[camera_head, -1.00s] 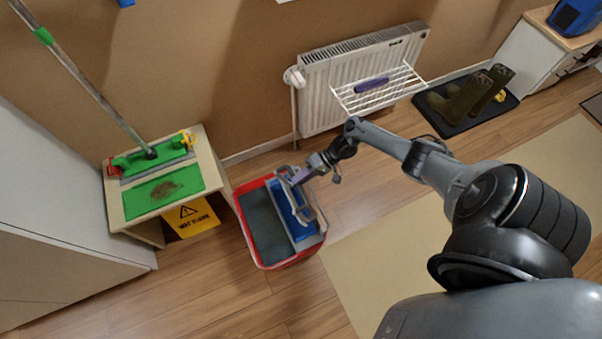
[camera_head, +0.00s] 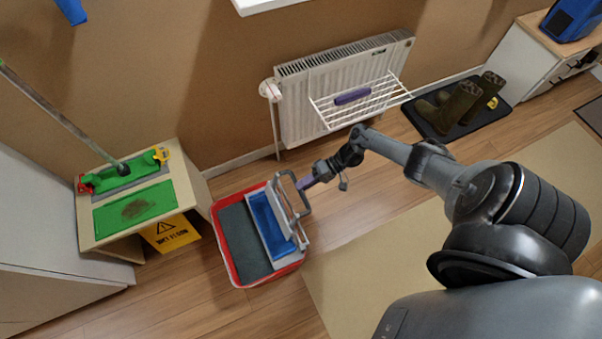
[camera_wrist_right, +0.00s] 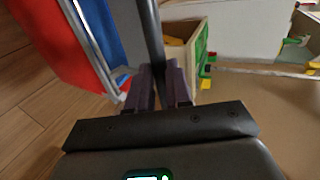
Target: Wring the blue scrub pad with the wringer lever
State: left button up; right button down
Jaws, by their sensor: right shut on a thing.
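My right gripper (camera_head: 306,183) is shut on the grey wringer lever (camera_head: 308,204) at the right side of the red bucket. In the right wrist view, the purple fingers of the gripper (camera_wrist_right: 160,88) close around the dark lever bar (camera_wrist_right: 149,35). A blue surface (camera_head: 268,222) lies in the grey wringer on the bucket; it looks like the blue scrub pad, but the lever frame partly covers its right side. Blue also shows at the upper left of the right wrist view (camera_wrist_right: 104,28). My left gripper is not in view.
The red bucket (camera_head: 223,252) stands on the wood floor. A low bench (camera_head: 195,185) with green pads and a mop stands left, a yellow wet-floor sign (camera_head: 172,233) beneath it. A radiator (camera_head: 345,75) with a rack (camera_head: 385,92) is behind; boots (camera_head: 455,108) stand right.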

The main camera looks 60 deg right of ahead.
jog(key=shift+s+d+f, duration=0.25)
jog(key=shift+s+f, duration=0.35)
jog(key=shift+f, duration=0.3)
jog(key=c, duration=1.3)
grip_release()
jog(key=shift+w+a, duration=0.1)
jog(key=shift+a, duration=0.05)
jog(key=shift+o, duration=1.2)
jog(key=shift+a, duration=0.65)
jog(key=v, duration=1.1)
jog(key=shift+w+d+r, duration=0.15)
jog(key=shift+w+d, duration=0.05)
jog(key=shift+d, duration=0.05)
